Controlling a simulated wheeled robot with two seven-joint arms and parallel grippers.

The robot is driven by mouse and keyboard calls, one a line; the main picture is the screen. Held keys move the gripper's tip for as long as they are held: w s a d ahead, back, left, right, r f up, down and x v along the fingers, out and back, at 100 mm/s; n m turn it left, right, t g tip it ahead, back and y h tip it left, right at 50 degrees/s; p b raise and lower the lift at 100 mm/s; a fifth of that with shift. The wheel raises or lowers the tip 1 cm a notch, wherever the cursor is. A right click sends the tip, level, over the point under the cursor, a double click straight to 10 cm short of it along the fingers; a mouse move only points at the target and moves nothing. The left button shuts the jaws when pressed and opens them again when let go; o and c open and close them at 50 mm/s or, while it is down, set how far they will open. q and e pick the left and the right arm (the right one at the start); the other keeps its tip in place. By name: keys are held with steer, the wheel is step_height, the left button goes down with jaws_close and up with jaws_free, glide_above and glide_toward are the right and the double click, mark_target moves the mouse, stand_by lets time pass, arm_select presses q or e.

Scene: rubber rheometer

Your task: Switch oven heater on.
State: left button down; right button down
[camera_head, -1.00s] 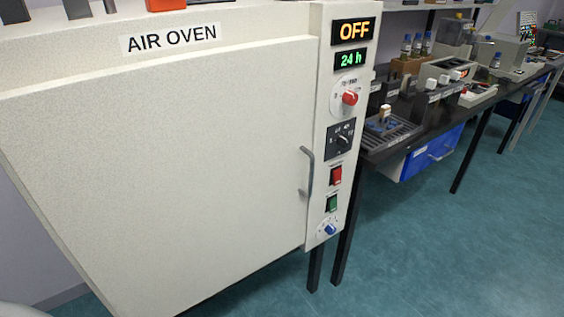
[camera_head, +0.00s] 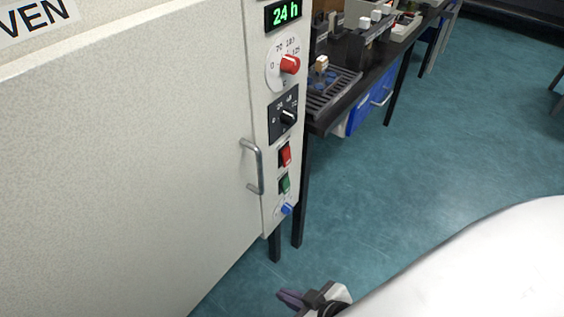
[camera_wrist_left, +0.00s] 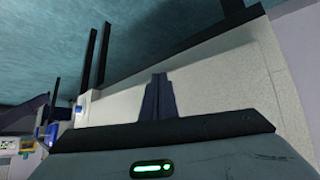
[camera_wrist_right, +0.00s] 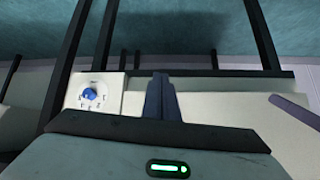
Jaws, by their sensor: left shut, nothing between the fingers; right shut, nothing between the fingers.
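The air oven's white door (camera_head: 120,170) fills the left of the head view. Its control panel (camera_head: 258,110) carries a green "24 h" display (camera_head: 283,13), a red knob (camera_head: 290,65), a black dial (camera_head: 287,117), a red rocker switch (camera_head: 285,154), a green rocker switch (camera_head: 285,183) and a blue knob (camera_head: 287,209). My right gripper (camera_head: 290,298) is low in the head view, below the panel and apart from it. In the right wrist view its fingers (camera_wrist_right: 162,95) are shut and empty, with the blue knob (camera_wrist_right: 89,95) to their left. My left gripper's fingers (camera_wrist_left: 158,97) are shut and empty.
A metal door handle (camera_head: 252,167) stands out beside the panel. The teal floor (camera_head: 450,140) is open to the right.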

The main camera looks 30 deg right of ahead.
steer(key=w+d+r+n+t+h+b, duration=0.1)
steer(key=d+r+n+t, duration=0.15)
steer(key=d, duration=0.55)
steer(key=w+d+r+n+t+h+b, duration=0.1)
steer(key=w+d+r+n, duration=0.2)
steer(key=d, duration=0.5)
arm_select(q)
steer(key=shift+d+f+b, duration=0.35)
steer(key=shift+f, duration=0.4)
arm_select(e)
steer(key=w+d+r+n+t+y, duration=0.1)
steer(key=d+r+n+y, duration=0.1)
steer(key=r+n, duration=0.5)
steer(key=w+d+r+n+t+y, duration=0.1)
steer(key=d+r+n+t+y, duration=0.1)
steer(key=r+n, duration=0.5)
steer(key=shift+d+n+y, duration=0.2)
steer(key=shift+n+y, duration=0.25)
steer(key=shift+y, duration=0.45)
steer(key=shift+w, duration=0.2)
